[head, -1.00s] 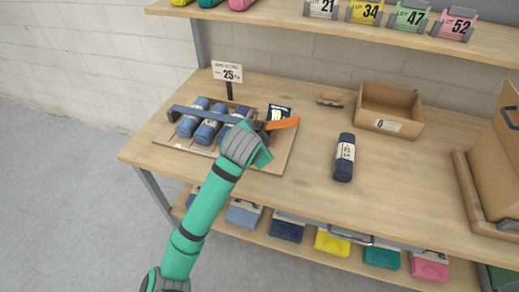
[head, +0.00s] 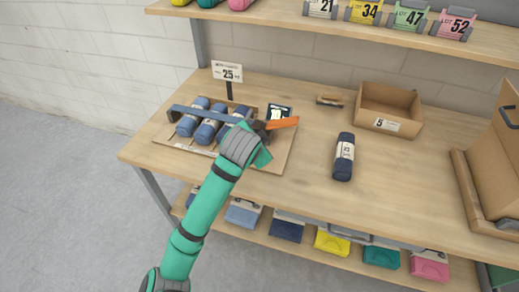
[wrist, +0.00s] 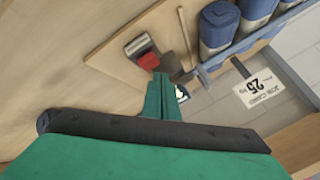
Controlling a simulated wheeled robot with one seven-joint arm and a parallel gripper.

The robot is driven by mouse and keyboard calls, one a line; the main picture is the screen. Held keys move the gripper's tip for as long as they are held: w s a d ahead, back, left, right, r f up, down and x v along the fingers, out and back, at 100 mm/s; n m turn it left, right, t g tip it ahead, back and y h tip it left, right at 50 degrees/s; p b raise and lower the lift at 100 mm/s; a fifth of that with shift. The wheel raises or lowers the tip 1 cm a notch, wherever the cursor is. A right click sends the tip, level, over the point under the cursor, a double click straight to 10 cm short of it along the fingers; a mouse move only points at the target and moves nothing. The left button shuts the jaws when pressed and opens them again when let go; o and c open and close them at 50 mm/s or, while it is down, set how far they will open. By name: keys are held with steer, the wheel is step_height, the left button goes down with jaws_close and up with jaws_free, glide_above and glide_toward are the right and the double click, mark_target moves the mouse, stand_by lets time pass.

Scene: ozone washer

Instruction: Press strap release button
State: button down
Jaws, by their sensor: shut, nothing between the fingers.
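Navy rolls (head: 208,130) lie side by side on a wooden board with a grey-blue strap bar (head: 195,113) across them. An orange lever (head: 283,123) sticks out at the bar's right end. In the wrist view a red button-like part (wrist: 149,61) sits beside a small grey-and-white block (wrist: 138,44). My gripper is shut and empty; its fingertips (wrist: 163,83) overlap the red part's lower edge in that view. I cannot tell whether they touch it. In the head view my teal gripper (head: 262,156) is at the board's right side, and its wrist hides the spot under the tips.
A small dark display (head: 278,113) stands behind the lever. A loose navy roll (head: 343,157) and an open cardboard box (head: 388,111) lie to the right. A sign reading 25 (head: 227,71) stands behind the board.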

steer(key=shift+w, duration=0.25)
stand_by(0.4)
steer(key=shift+s+a+f, duration=0.25)
steer(key=shift+a+f, duration=0.05)
steer(key=shift+s+d+f, duration=0.1)
steer(key=shift+d, duration=0.5)
steer(key=shift+a, duration=0.15)
steer(key=shift+a, duration=0.1)
